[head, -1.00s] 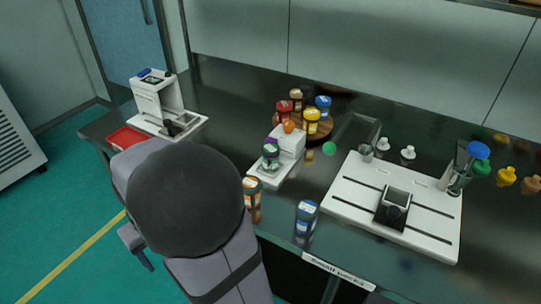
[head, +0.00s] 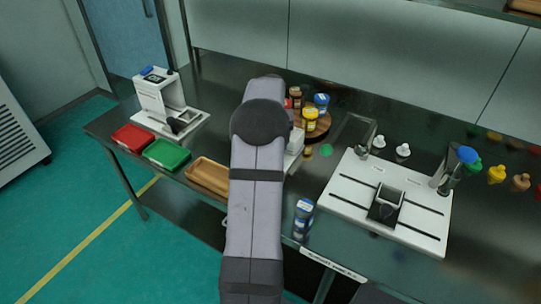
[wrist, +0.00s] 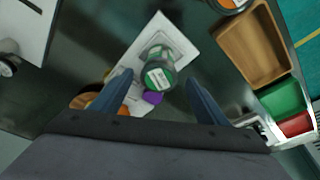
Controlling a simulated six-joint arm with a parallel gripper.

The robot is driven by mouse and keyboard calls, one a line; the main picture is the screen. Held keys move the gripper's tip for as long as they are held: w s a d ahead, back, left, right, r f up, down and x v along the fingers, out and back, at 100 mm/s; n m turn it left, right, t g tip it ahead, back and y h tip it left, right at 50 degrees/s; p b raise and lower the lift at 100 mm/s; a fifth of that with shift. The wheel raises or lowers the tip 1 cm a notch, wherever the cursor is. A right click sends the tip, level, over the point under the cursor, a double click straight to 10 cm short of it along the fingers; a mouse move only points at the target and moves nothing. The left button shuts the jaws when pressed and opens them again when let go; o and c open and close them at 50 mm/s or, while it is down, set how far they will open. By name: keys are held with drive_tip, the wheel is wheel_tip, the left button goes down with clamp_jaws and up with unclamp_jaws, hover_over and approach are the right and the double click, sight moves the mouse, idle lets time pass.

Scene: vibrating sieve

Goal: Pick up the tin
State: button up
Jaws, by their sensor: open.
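A round tin with a green-and-white label on top (wrist: 158,76) stands on a white machine (wrist: 180,45) in the wrist view. My gripper (wrist: 159,80) is open above it, its two blue fingers left and right of the tin in the picture with gaps on both sides. I cannot tell how far the fingertips are above it. A purple part (wrist: 153,97) shows just behind the tin. In the head view my arm hides the tin and gripper; only the right edge of the white machine (head: 294,150) shows.
A wooden tray (head: 208,175), green tray (head: 166,154) and red tray (head: 132,138) line the front edge. A blue-labelled jar (head: 303,218) stands right of my arm. Several jars, including a yellow one (head: 309,119), stand behind. A white slotted platform (head: 350,196) lies right.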

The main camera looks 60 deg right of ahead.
drive_tip(key=shift+p+x, duration=1.05)
drive_tip(key=shift+x, duration=2.6)
drive_tip(key=shift+d, duration=0.15)
drive_tip(key=shift+c, duration=0.4)
drive_tip(key=c, duration=1.2)
drive_tip(key=shift+r, duration=0.1)
